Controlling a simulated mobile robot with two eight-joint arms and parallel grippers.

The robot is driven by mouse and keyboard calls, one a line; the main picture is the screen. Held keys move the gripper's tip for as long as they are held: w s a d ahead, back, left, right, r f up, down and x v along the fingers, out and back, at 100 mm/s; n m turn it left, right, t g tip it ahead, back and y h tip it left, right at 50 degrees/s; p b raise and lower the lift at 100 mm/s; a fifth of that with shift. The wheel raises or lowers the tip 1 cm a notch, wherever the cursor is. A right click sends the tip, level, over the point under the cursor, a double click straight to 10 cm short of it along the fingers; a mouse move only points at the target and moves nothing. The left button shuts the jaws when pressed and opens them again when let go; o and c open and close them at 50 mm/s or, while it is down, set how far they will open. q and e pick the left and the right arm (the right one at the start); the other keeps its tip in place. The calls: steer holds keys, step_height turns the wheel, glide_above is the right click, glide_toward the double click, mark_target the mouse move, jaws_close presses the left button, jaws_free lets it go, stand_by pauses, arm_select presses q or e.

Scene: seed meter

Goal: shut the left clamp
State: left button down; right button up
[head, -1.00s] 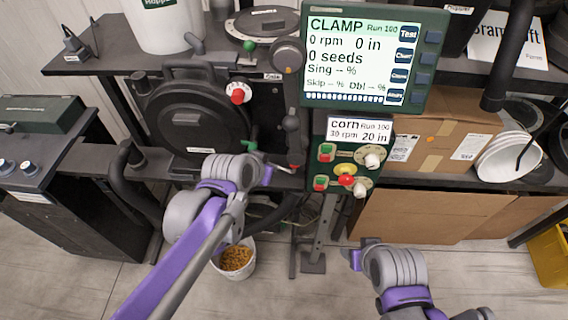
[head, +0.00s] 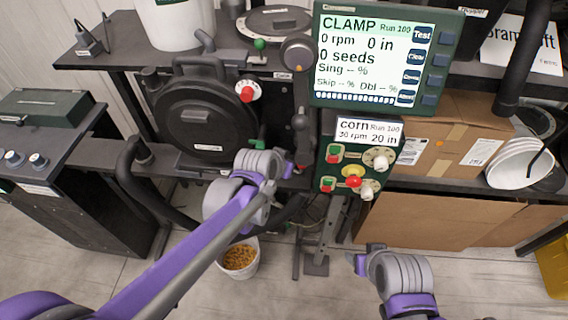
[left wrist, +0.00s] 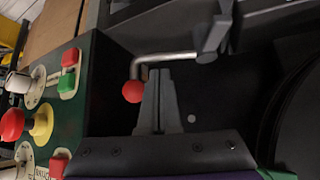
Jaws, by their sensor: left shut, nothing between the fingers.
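The seed meter's round black housing (head: 205,118) stands on the bench at the left. A bent metal lever with a red ball (left wrist: 132,91) shows in the left wrist view, with a grey bracket (left wrist: 212,38) at its upper right. I cannot tell for sure that this lever is the left clamp. My left gripper (left wrist: 158,85) is shut and empty, its fingertips close beside the red ball; contact is unclear. In the head view my left gripper (head: 272,186) is in front of the meter's lower right. My right gripper (head: 357,262) is low near the stand; its fingers are unclear.
A display (head: 372,55) reads CLAMP. Below it is a control panel (head: 352,175) with red and green buttons and knobs, close to the left gripper. A bucket of seed (head: 240,258) stands on the floor. Cardboard boxes (head: 450,145) are at right.

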arm_select(q)
steer(key=shift+x, duration=1.35)
arm_select(e)
steer(key=shift+f, duration=0.1)
